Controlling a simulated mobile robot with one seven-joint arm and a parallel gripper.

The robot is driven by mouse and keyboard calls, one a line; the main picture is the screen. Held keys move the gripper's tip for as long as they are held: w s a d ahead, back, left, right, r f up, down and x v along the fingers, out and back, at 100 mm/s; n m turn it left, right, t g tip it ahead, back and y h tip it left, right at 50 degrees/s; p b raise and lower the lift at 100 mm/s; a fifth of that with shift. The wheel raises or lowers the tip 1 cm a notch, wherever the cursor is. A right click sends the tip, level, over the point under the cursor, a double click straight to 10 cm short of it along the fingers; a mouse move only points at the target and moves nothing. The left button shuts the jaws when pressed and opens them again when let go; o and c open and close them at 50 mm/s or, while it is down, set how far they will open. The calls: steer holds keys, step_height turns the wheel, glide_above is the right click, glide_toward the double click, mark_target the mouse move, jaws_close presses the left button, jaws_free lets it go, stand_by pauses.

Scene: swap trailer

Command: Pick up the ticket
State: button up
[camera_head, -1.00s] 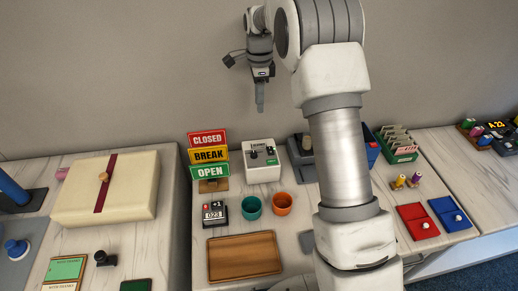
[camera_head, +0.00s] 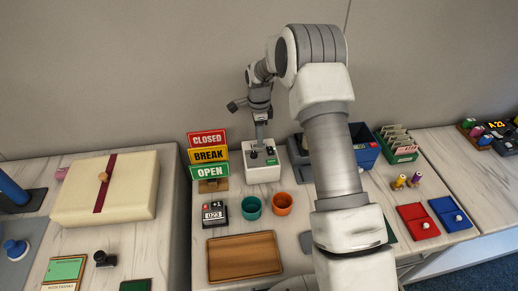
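I cannot clearly make out a ticket. A white box (camera_head: 263,174) with black parts and a small green label on top stands at the back of the middle counter. My gripper (camera_head: 260,143) points down right over this box, its fingertips close to the black parts on top. The fingers overlap in this view, so I cannot see a gap or anything between them. A black counter showing 023 (camera_head: 214,214) stands in front and to the left.
CLOSED, BREAK and OPEN signs (camera_head: 209,155) stand just left of the box. A teal cup (camera_head: 251,206) and an orange cup (camera_head: 282,204) stand in front, with a wooden tray (camera_head: 244,258) nearer. A blue bin (camera_head: 364,151) is partly behind my arm.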

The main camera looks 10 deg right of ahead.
steer(key=shift+f, duration=0.75)
steer(key=shift+c, duration=0.3)
jaws_close()
stand_by(0.5)
